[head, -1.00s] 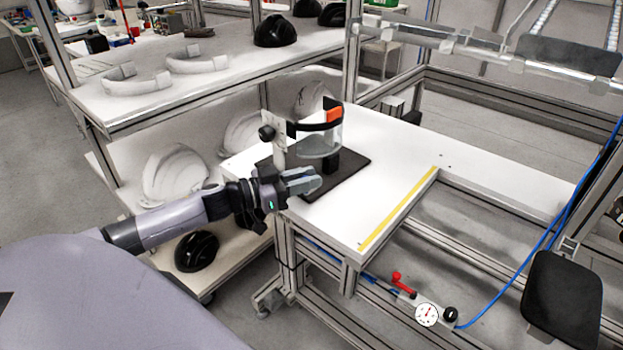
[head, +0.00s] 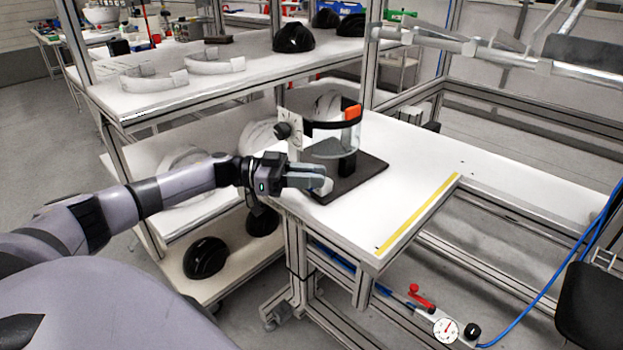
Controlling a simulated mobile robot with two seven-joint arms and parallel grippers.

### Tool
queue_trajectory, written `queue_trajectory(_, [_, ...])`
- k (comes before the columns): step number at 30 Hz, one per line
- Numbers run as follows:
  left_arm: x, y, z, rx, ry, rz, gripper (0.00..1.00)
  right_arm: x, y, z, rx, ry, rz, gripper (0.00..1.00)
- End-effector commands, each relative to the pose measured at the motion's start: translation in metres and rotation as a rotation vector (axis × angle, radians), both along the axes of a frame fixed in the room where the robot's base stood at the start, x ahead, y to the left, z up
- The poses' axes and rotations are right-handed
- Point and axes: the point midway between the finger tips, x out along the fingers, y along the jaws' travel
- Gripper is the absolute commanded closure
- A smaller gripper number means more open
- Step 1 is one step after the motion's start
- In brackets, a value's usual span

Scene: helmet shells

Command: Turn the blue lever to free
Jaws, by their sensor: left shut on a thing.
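My left gripper (head: 318,183) is at the front left edge of the white table, beside the black base plate (head: 364,182). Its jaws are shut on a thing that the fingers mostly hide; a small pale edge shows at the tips. I cannot make out a blue lever, nor tell whether it is the held thing. My right gripper is not in view.
A red-handled valve (head: 420,297) and a gauge (head: 446,329) sit low on the table frame, with a blue hose at right. Shelves at left hold black helmet shells (head: 294,37) and white shells. The white tabletop (head: 420,165) right of the fixture is clear.

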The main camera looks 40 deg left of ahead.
Motion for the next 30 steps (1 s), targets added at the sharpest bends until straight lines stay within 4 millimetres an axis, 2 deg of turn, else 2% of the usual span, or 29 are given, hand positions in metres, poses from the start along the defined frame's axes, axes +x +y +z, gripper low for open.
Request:
queue_trajectory(9, [0.0, 0.0, -0.002, 0.002, 0.002, -0.001, 1.0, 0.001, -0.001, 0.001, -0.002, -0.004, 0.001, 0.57])
queue_trajectory(10, [0.0, 0.0, -0.002, 0.002, 0.002, -0.001, 0.71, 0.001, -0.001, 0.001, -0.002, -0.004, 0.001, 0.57])
queue_trajectory(11, [0.0, 0.0, -0.002, 0.002, 0.002, -0.001, 0.61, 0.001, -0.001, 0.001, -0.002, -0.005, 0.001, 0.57])
queue_trajectory(12, [0.0, 0.0, -0.002, 0.002, 0.002, -0.001, 0.57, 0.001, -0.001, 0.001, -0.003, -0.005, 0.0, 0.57])
queue_trajectory(22, [-0.002, 0.003, -0.001, 0.002, 0.001, 0.0, 0.57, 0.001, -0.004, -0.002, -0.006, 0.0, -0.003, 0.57])
queue_trajectory(30, [-0.024, 0.038, -0.003, 0.004, 0.004, 0.002, 0.57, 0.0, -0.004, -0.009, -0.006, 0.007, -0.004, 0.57])
